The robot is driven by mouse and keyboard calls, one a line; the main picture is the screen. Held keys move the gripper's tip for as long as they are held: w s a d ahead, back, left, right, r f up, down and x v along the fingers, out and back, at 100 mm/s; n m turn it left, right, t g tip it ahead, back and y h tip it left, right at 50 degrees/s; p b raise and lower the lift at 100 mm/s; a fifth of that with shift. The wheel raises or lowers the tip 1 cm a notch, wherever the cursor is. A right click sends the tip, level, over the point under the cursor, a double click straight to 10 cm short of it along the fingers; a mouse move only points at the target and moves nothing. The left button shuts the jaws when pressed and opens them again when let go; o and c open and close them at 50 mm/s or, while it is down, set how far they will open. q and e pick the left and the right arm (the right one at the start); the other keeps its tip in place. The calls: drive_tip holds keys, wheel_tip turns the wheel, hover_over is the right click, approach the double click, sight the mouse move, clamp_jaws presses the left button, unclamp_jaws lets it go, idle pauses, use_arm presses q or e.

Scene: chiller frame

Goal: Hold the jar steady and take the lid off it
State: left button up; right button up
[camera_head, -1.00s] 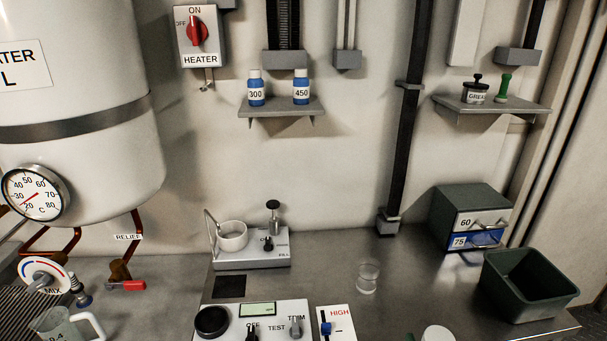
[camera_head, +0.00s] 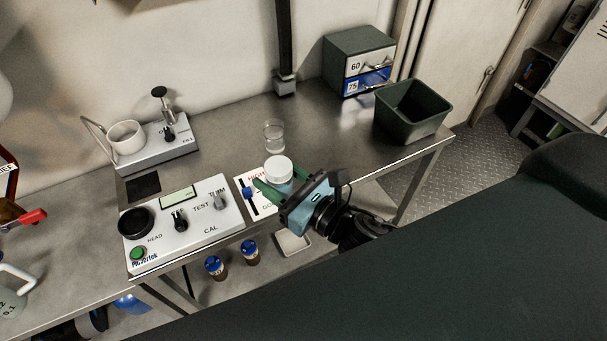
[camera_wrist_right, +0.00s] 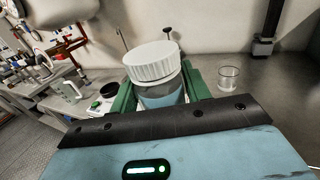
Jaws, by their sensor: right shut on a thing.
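The jar (camera_wrist_right: 160,95) is clear-sided with a blue-grey lower part, and it stands upright in the right wrist view. Its white ribbed lid (camera_wrist_right: 152,60) sits on top of it; in the head view the lid (camera_head: 278,163) shows at the front of the bench. My right gripper (camera_head: 272,187) reaches in from the right and is shut on the jar's body below the lid. Its green fingers (camera_wrist_right: 158,92) lie on either side of the jar. Fingers and palm hide part of the jar's lower half. My left gripper is not in view.
A clear glass (camera_head: 274,134) stands behind the jar. A white meter box (camera_head: 190,222) lies to the left and a slider panel (camera_head: 252,190) is beside the jar. A dark green bin (camera_head: 412,112) and a drawer unit (camera_head: 358,62) stand at the right. Bare bench lies between glass and bin.

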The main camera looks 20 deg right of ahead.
drive_tip(key=a+n+y, duration=0.1)
drive_tip(key=a, duration=0.1)
drive_tip(key=w+a+n+g+y, duration=0.1)
drive_tip(key=w+a+g+y, duration=0.1)
drive_tip(key=a, duration=0.1)
drive_tip(key=shift+a+r+n+y, duration=0.15)
drive_tip(key=shift+a+n+y, duration=0.15)
drive_tip(key=shift+n+y, duration=0.1)
